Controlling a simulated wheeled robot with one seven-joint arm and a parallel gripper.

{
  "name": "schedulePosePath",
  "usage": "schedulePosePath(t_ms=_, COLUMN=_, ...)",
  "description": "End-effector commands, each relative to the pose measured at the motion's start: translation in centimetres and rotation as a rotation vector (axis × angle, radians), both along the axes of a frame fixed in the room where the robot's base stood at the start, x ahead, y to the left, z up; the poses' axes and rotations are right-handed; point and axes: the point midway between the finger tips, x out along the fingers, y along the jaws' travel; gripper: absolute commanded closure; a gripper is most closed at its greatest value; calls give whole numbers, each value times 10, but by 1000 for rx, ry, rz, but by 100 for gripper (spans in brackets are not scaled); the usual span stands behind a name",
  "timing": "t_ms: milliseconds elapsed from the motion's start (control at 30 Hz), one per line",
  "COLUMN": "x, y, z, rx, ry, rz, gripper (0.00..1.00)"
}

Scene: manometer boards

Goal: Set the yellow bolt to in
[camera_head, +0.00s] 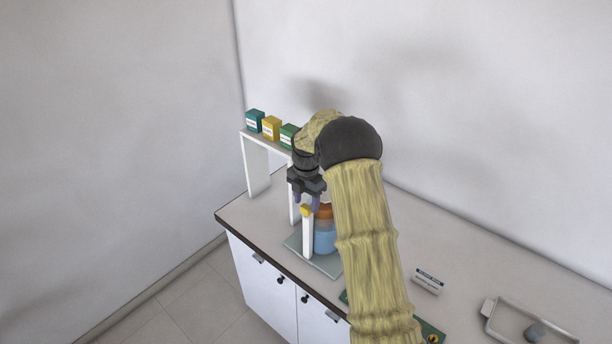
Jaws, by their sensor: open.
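The yellow bolt (306,210) shows as a small yellow knob near the top of a white upright post (308,238) on a grey base plate (328,263). My gripper (309,196) points down just above and behind the yellow bolt, with its jaws open. I cannot tell whether it touches the bolt. Beside the post stands a vessel with blue below and orange above (325,238), partly hidden by my arm. How far in the bolt sits cannot be made out.
A white shelf (257,162) with teal, yellow (272,127) and green boxes stands behind. A white label block (428,281), a green board (432,334) and a tray (541,343) with a grey lump lie to the right. The counter's front edge runs close to the post.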

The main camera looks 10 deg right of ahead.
Motion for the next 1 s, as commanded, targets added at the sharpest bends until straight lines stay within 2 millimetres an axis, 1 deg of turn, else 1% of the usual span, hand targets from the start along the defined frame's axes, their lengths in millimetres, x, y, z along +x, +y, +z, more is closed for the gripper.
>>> schedulePosePath(t_ms=167, x=1, y=-2, z=28, rx=0, ry=-6, rz=-4, gripper=49)
schedulePosePath(t_ms=700, x=1, y=-3, z=136, rx=-2, ry=-5, rz=-6, gripper=49)
schedulePosePath(t_ms=833, x=1, y=-3, z=152, rx=-1, ry=-3, rz=-6, gripper=49)
schedulePosePath(t_ms=1000, x=1, y=-3, z=160, rx=-2, ry=-1, rz=-6, gripper=49)
